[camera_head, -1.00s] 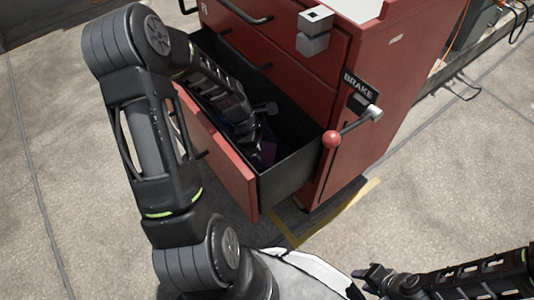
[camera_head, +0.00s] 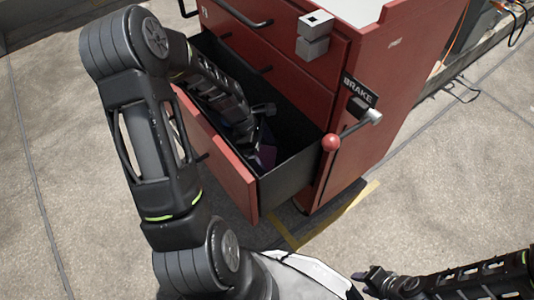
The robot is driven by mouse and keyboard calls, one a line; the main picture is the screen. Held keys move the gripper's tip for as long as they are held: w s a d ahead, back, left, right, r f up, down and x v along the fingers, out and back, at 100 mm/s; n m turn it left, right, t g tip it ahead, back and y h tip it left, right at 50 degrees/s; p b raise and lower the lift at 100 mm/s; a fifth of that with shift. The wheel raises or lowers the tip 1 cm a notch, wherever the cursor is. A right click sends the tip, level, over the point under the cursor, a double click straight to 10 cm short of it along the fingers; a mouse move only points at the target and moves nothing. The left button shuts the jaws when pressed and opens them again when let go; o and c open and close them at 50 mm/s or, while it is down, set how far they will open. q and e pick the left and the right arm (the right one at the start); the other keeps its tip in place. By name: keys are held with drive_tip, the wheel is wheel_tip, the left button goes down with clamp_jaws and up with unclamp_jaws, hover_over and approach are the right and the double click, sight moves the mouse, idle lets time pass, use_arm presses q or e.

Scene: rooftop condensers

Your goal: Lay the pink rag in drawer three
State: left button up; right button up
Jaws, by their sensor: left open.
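The open bottom drawer (camera_head: 292,178) of the red cabinet has a dark inside. My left arm reaches over its front, and my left gripper (camera_head: 261,122) is inside the drawer with its jaws open. A dark purple-pink cloth, which looks like the pink rag (camera_head: 265,156), lies in the drawer just below the gripper. It is in shadow and partly hidden by my arm. I cannot tell whether the fingers touch it. My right gripper (camera_head: 366,282) is low at the right, outside the drawer and away from the cabinet. Its jaws are too small to read.
The red cabinet (camera_head: 375,105) has closed drawers above. A brake lever with a red knob (camera_head: 331,142) sticks out beside the open drawer. A grey block-shaped fitting (camera_head: 314,38) sits at the top edge. Cables lie at the upper right.

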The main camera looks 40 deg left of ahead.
use_arm(q)
drive_tip(key=p+v, duration=0.3)
drive_tip(key=v, duration=0.8)
drive_tip(key=shift+p, duration=0.35)
drive_tip(key=shift+a, duration=0.1)
